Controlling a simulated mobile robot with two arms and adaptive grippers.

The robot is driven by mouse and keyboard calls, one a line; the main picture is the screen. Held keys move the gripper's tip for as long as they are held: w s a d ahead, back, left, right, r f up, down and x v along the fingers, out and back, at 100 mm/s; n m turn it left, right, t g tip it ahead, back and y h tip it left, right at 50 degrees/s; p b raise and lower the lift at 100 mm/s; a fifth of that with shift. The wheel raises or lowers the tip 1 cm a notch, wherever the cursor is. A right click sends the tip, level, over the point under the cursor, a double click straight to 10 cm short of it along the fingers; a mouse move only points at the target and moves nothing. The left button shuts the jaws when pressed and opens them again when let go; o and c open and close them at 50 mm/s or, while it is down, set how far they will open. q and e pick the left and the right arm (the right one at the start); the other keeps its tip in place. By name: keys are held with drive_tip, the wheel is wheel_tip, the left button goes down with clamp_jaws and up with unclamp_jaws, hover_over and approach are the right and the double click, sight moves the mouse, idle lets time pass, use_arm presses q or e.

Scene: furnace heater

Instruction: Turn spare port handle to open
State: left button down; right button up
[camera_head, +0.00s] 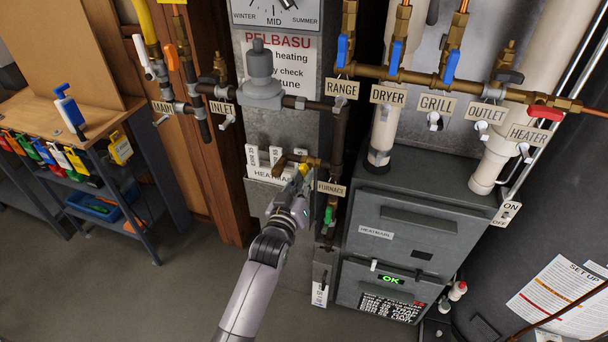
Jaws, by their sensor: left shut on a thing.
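A brass side port (281,164) sticks out to the left from the dark pipe above the FURNACE label (332,188). A small yellow handle (305,167) shows on this port, partly hidden by my gripper. It looks like the spare port handle, though no label for it is readable. My left gripper (300,180) reaches up from below and is shut on the yellow handle. The fingers cover much of it, so its exact angle to the pipe is hard to tell. My right gripper is not in view.
A grey box with white tags (262,172) stands close behind and left of the gripper. A green handle (329,214) hangs below the FURNACE label. The dark grey furnace (400,235) is at right. Blue-handled valves (342,50) line the upper pipe. Open floor lies at left.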

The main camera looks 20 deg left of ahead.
use_arm(q)
drive_tip(key=shift+n, duration=0.5)
drive_tip(key=shift+n+p, duration=0.5)
drive_tip(key=shift+n, duration=1.8)
drive_tip(key=shift+n, duration=2.3)
